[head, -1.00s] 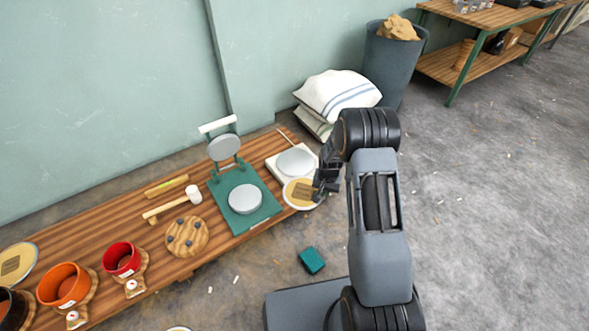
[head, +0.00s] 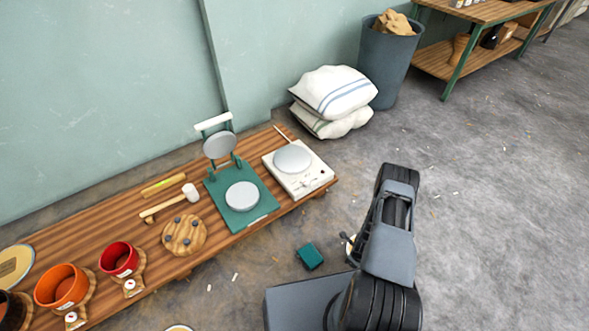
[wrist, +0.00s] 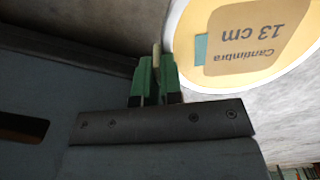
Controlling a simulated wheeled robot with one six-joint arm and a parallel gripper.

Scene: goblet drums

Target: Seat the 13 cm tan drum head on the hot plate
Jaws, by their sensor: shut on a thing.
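The tan drum head, a pale-rimmed disc labelled "Cantimbra 13 cm" (wrist: 245,50), is at the upper right of the wrist view. The hot plate (head: 311,182) is a white box with a round grey plate, at the bench's right end. Its plate is bare.
A green press (head: 262,213) with a raised upper plate stands left of the hot plate on the wooden bench (head: 75,230). A mallet (head: 170,202), a pegged wooden disc (head: 184,236) and red and orange cups lie farther left. A teal block (head: 310,257) is on the floor. Sacks (head: 333,92) stand behind.

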